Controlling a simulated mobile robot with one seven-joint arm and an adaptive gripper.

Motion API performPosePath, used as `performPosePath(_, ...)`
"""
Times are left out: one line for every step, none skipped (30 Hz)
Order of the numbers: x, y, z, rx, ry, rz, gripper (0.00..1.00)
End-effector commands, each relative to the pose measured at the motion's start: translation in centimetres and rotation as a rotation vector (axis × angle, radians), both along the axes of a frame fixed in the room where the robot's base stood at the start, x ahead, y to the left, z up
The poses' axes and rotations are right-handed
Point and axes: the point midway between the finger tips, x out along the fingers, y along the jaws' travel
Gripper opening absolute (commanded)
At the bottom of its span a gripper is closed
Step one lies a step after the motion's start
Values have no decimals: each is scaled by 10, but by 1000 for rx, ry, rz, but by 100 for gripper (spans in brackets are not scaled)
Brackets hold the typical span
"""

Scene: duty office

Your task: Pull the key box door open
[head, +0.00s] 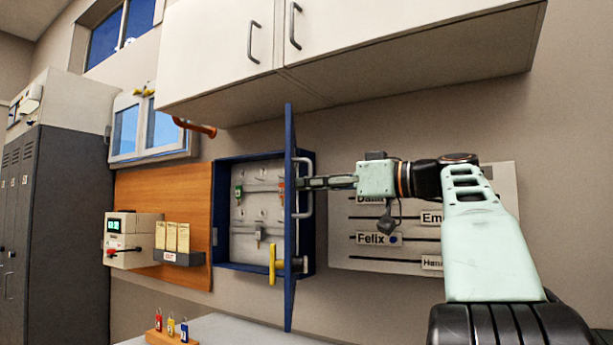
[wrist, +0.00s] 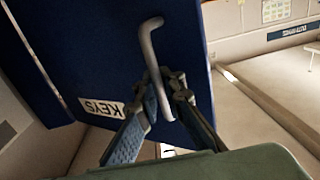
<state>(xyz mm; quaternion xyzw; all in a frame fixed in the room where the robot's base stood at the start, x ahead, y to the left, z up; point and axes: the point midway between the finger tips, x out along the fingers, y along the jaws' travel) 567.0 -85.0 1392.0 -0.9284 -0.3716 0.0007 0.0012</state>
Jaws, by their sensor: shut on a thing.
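The blue key box (head: 222,270) hangs on the wall with its inside showing. Its door (head: 289,220) stands swung out, seen nearly edge-on in the head view. Keys hang on hooks on the grey back panel (head: 245,215). A grey bar handle (head: 307,212) is on the door's outer face; the handle also shows in the wrist view (wrist: 149,50). My gripper (head: 303,184) is shut on the handle from the right. In the wrist view my fingers (wrist: 165,100) close around the bar, beside a KEYS label (wrist: 102,107) on the blue door face (wrist: 100,40).
White wall cabinets (head: 380,40) hang above. A name board (head: 450,215) is behind my arm. A wooden panel (head: 180,195), a time clock (head: 130,240) and card slots (head: 178,257) are left of the box. A counter (head: 235,328) with colored tags (head: 171,326) lies below. Grey lockers (head: 55,200) stand far left.

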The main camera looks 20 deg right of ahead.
Motion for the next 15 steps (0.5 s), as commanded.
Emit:
performPosePath(1, -5, -4, 0, 13, 7, 0)
performPosePath(1, -7, -4, 0, 13, 11, 0)
performPosePath(0, -9, -4, 0, 13, 16, 0)
performPosePath(0, -12, -4, 0, 13, 17, 0)
performPosePath(0, -14, -4, 0, 14, 18, 0)
performPosePath(-1, -17, -4, 0, 13, 20, 0)
performPosePath(-1, -19, -4, 0, 13, 21, 0)
performPosePath(-2, -22, -4, 0, 13, 22, 0)
performPosePath(-2, -25, -4, 0, 12, 22, 0)
performPosePath(-3, -27, -4, 0, 12, 22, 0)
performPosePath(-3, -29, -4, 0, 11, 22, 0)
performPosePath(-4, -32, -4, 0, 11, 23, 0)
performPosePath(-4, -33, -4, 0, 11, 23, 0)
performPosePath(-5, -35, -4, 0, 11, 23, 0)
performPosePath(-5, -37, -4, 0, 12, 23, 0)
